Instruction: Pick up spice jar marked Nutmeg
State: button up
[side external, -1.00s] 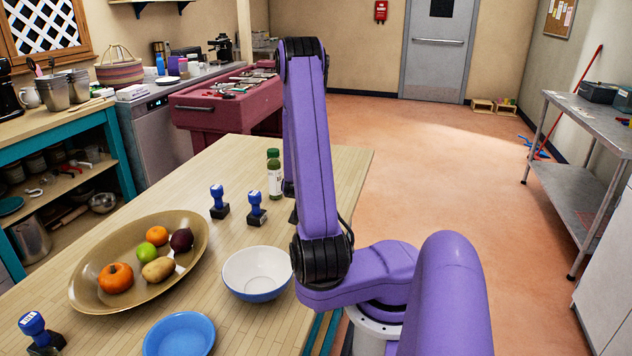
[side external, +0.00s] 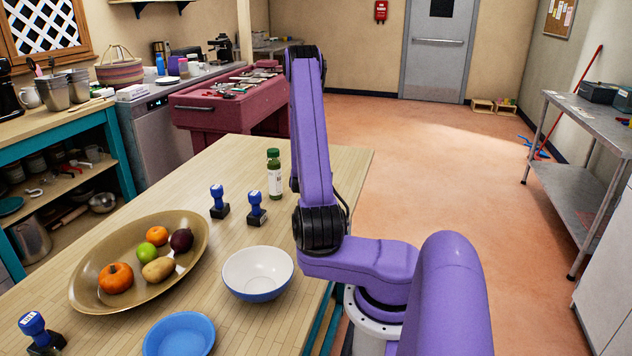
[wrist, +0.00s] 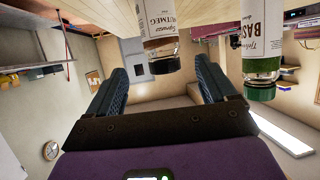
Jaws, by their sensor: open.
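The spice jar marked Nutmeg (wrist: 160,20) shows upside down at the top middle of the wrist view, with a white label and dark cap. My gripper (wrist: 160,72) is open, one finger on either side of the jar in the picture. I cannot tell whether the jar is between the fingers or just beyond them; no contact shows. A green-capped jar marked BAS... (wrist: 261,45) is to the right in the wrist view. A green-capped jar (side external: 274,175) stands upright on the table in the side view. The Nutmeg jar and my gripper are hidden there behind my arm.
Two blue-handled stamps (side external: 219,203) (side external: 256,208) stand near the green-capped jar. A white-and-blue bowl (side external: 240,290), a blue plate (side external: 180,336) and a fruit platter (side external: 82,290) are nearer the camera. Another stamp (side external: 40,333) is at lower left. The wooden table (side external: 200,165) has clear room at its far end.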

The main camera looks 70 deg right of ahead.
jog(key=shift+x, duration=1.55)
jog(key=d+f, duration=0.2)
jog(key=d, duration=0.1)
jog(key=shift+w+d+f, duration=0.15)
jog(key=shift+w+f, duration=0.1)
jog(key=shift+w, duration=0.15)
jog(key=shift+w+d+f, duration=0.1)
jog(key=shift+d+f, duration=0.15)
jog(key=shift+d, duration=0.35)
jog(key=c, duration=1)
jog(key=shift+c, duration=0.9)
jog(key=shift+r, duration=0.2)
